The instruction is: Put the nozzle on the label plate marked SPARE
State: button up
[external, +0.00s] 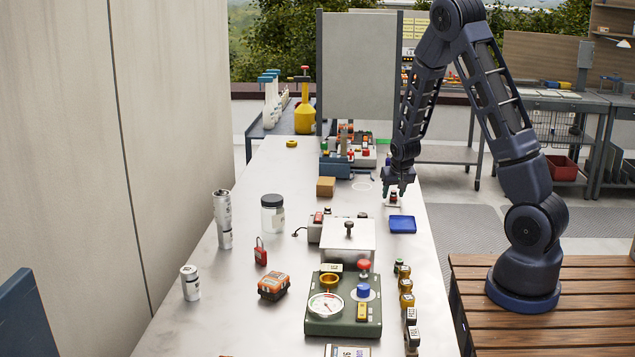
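My gripper (395,189) points down over the right side of the long bench, behind the blue tray. A small dark piece with a bit of red (393,197) is right under or between its fingertips. A pale plate (392,205) lies there on the bench. At this size I cannot tell if the small piece is the nozzle, or if the fingers touch it. Several small brass pieces with dark, white-marked labels (411,316) stand in a row along the right front edge. I cannot read the word SPARE on any plate.
A blue tray (402,224) lies just in front of my gripper. A metal box with a knob (347,238) and a green gauge unit (341,318) stand nearer. A cardboard box (325,187) is to the left. The bench's left back surface is mostly clear.

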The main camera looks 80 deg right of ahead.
jog(key=shift+r, duration=0.1)
jog(key=shift+a+r, duration=0.2)
jog(key=shift+r, duration=0.35)
jog(key=v, duration=1.1)
jog(key=shift+a, duration=0.1)
jog(key=w+a+r+n+t+y, duration=0.15)
jog(key=a+r, duration=0.25)
jog(key=a, duration=0.4)
jog(key=w+a+r+n+y, duration=0.1)
jog(key=w+a+r+n, duration=0.3)
jog(key=a, duration=0.5)
jog(key=w+a+r+n+t+y, duration=0.1)
jog(key=a+r, duration=0.4)
jog(key=a, duration=0.3)
jog(key=s+a+r+n, duration=0.2)
jog(key=s+a, duration=0.2)
jog(key=a, duration=0.3)
jog(key=s+a+r+n, duration=0.3)
jog(key=s+a, duration=0.2)
jog(key=a, duration=0.2)
jog(key=s+a+r+n+y, duration=0.1)
jog(key=s+a+r+n, duration=0.2)
jog(key=a, duration=0.4)
jog(key=shift+s+a+t, duration=0.35)
jog(key=shift+s, duration=0.3)
